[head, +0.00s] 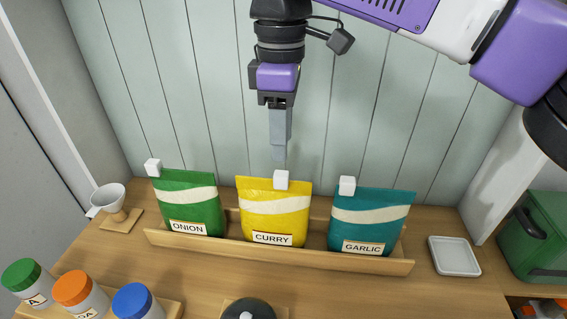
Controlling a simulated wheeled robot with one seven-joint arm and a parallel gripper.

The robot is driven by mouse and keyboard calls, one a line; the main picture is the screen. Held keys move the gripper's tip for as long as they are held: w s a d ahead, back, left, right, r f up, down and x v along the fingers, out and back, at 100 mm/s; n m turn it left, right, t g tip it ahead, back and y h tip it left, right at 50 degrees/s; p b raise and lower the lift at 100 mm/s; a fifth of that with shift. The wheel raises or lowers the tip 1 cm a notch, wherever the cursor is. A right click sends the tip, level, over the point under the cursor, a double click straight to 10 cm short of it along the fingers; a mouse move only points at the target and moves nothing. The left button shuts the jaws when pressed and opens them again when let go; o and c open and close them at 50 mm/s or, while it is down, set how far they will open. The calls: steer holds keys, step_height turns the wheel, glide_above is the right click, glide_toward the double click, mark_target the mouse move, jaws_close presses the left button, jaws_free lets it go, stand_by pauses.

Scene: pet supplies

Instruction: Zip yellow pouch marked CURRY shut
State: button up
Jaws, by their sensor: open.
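The yellow pouch (273,222) marked CURRY stands upright in the middle of a wooden tray (278,253). Its white slider block (281,180) sits on the top edge, near the middle and slightly right of it. My gripper (279,158) points down just above the slider in the picture, with a small gap between them. I see the fingers edge-on, one in front of the other. The gripper is open and holds nothing. How far it is from the slider in depth is hard to tell.
A green ONION pouch (189,212) stands left and a teal GARLIC pouch (370,228) right, each with a white slider toward its left end. A panelled wall (180,90) rises behind. Orange-lidded jar (75,288), dark round object (248,309) in front; white dish (454,256) right.

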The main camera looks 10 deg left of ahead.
mark_target(280, 173)
step_height(280, 173, down, 7)
steer(key=shift+a+r+p, duration=0.1)
steer(key=shift+p, duration=0.2)
steer(key=shift+c, duration=0.2)
jaws_close()
steer(key=shift+a, duration=0.1)
stand_by(1.2)
